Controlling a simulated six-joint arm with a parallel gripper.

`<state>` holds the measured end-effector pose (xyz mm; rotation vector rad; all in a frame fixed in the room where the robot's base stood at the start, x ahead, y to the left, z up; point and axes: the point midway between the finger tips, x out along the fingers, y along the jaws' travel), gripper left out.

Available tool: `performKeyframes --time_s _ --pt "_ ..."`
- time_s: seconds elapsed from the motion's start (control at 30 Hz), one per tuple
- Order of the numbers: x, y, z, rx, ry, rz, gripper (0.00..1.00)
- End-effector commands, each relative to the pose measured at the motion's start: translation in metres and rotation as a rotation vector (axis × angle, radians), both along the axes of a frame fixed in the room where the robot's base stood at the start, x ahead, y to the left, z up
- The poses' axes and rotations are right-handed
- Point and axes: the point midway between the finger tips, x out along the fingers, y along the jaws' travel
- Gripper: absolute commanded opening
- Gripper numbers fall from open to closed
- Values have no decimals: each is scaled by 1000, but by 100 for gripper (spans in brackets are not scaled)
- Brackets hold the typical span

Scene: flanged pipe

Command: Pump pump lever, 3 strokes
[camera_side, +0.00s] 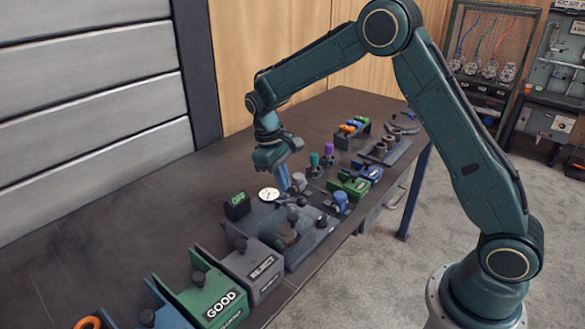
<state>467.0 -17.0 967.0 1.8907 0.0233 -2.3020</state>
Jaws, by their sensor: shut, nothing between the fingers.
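My gripper (284,187) points down above the workbench fixture, its fingers together and empty. Its tips are close to a white dial gauge (269,194) and a small grey round part (299,181). A dark fixture plate (305,249) carries a grey-brown pipe piece (287,235) and dark knobs around it. I cannot tell for sure which of these small parts is the pump lever, or whether my fingertips touch anything.
A small box with a green display (237,206) stands left of the gauge. A green bin marked GOOD (203,295) and a grey bin (253,268) stand in front. Blue and green parts (348,188) sit to the right. The bench's left side (130,215) is clear.

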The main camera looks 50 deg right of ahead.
Motion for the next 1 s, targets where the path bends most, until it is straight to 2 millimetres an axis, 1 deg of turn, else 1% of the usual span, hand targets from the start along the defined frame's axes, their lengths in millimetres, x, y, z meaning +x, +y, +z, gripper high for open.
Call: performKeyframes --time_s 0.2,0.4,1.0 --pt "-16 -3 -10 0 1 0 0" --pt "-22 -5 -14 0 0 0 0" --pt "-25 -5 -16 0 -23 1 0"
